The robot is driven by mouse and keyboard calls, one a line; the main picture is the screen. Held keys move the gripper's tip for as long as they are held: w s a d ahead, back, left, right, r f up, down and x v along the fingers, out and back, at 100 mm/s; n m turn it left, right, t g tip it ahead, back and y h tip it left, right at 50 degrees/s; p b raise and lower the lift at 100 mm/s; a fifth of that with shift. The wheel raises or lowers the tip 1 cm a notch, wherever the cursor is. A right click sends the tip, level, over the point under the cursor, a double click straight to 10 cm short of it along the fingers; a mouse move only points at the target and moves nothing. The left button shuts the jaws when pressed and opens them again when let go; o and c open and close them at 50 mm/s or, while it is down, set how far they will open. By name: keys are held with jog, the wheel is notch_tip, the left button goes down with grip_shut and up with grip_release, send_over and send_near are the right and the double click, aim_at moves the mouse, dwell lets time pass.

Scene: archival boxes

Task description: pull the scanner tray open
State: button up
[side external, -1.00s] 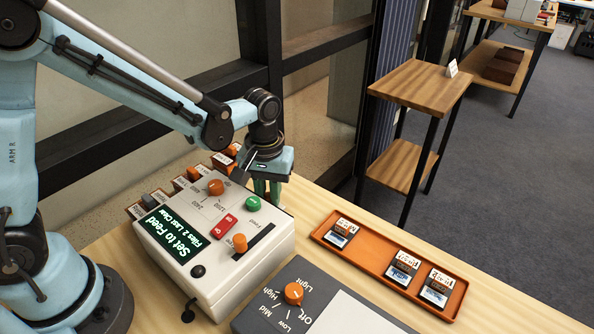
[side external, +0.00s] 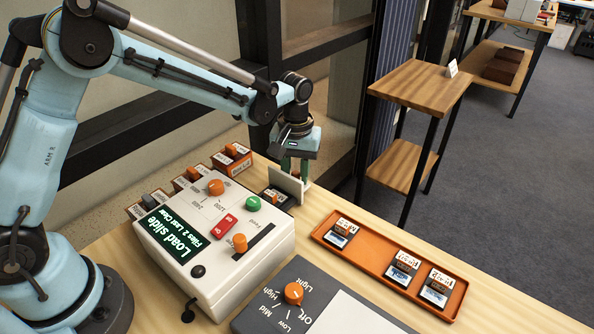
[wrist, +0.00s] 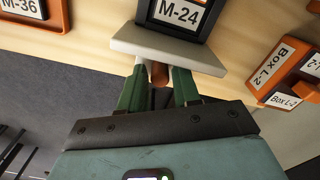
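The scanner (side external: 215,235) is a cream box on the table; its screen reads "Load slide". Its tray (side external: 277,197) is pulled out at the far right side, showing a dark bed behind a pale front plate (side external: 287,183). In the wrist view, the front plate (wrist: 165,48) spans the top middle, with a dark framed piece labelled M-24 (wrist: 176,13) behind it. I cannot tell whether that piece is a loose slide. My gripper (side external: 294,172) is at the plate's outer face. Its green fingers are shut on the brown-orange tray knob (wrist: 158,73), partly hidden between them.
An orange tray (side external: 371,262) with several labelled slides lies to the right. Orange label boxes (side external: 232,158) stand behind the scanner; Box L-2 (wrist: 285,68) shows at the wrist view's right. A dark light panel (side external: 290,310) lies in front. A wooden side table (side external: 420,85) stands beyond.

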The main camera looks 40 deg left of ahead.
notch_tip(320, 180, up, 12)
dwell(0.8)
jog(key=s+a+m+t, duration=0.1)
jog(key=s+a+t, duration=0.1)
jog(key=s, duration=0.3)
jog(key=s+a+m+t, duration=0.2)
jog(key=s, duration=0.3)
jog(key=s+a+m+t, duration=0.2)
jog(key=s, duration=0.4)
jog(key=shift+a+r+t, duration=0.1)
jog(key=shift+r+t, duration=0.2)
jog(key=shift+r, duration=0.1)
jog(key=shift+s+a+f+t, duration=0.15)
jog(key=shift+s+f+t, duration=0.15)
jog(key=shift+s+f, duration=0.2)
